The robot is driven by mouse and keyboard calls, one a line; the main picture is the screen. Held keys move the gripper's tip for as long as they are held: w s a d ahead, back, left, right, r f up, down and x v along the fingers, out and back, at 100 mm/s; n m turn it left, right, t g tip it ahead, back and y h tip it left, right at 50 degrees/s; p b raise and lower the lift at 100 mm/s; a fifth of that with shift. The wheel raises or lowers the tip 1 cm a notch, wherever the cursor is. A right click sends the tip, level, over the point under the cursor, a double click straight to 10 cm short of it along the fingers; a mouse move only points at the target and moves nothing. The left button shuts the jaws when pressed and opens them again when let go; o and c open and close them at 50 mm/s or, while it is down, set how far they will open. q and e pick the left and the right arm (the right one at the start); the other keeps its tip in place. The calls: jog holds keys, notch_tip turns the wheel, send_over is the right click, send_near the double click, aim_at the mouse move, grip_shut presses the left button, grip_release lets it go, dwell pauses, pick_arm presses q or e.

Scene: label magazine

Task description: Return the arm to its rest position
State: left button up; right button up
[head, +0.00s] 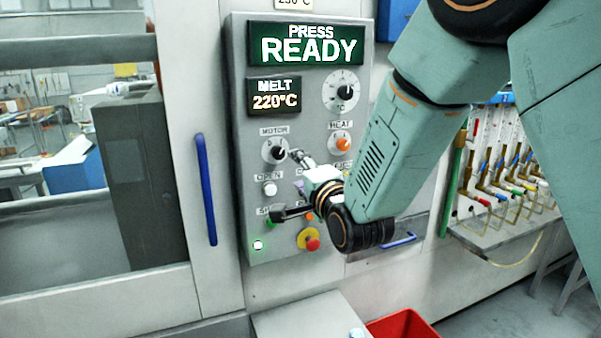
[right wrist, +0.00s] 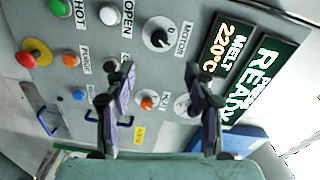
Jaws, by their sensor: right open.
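My right arm comes in from the upper right in the head view and reaches across the machine's control panel (head: 292,85). My right gripper (head: 288,186) is open in front of the lower half of the panel and hides some of its buttons and labels. In the right wrist view the two fingers (right wrist: 160,72) stand wide apart with nothing between them but the panel behind. The motor knob (right wrist: 158,38) lies beyond the fingertips, and the orange heat knob (right wrist: 148,102) shows between the fingers. Whether the fingers touch the panel I cannot tell. My left gripper is not in view.
The display (head: 306,45) reads PRESS READY, and the melt display (head: 274,96) reads 220°C. A red emergency button (head: 312,244) is below the gripper. A blue door handle (head: 205,190) is left, a red bin (head: 402,326) below, and a hose rack (head: 495,170) right.

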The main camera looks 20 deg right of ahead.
jog(key=shift+w, duration=0.1)
dwell(0.3)
jog(key=s+f+n+g+b, duration=0.25)
jog(key=s+f+n, duration=0.2)
jog(key=f, duration=0.55)
jog(key=s+f+n+g+b, duration=0.1)
jog(key=s+f+n+g, duration=0.3)
jog(key=f, duration=0.7)
jog(key=s+f+n+g+b, duration=0.2)
jog(key=s+f+n, duration=0.3)
jog(key=f, duration=0.5)
jog(key=s+f+n+g+b, duration=0.2)
jog(key=s+f+g+b, duration=0.7)
jog(key=s+f, duration=1.8)
jog(key=s, duration=0.4)
jog(key=shift+d+b, duration=0.35)
jog(key=shift+d, duration=0.05)
jog(key=shift+r, duration=0.1)
jog(key=shift+c, duration=0.4)
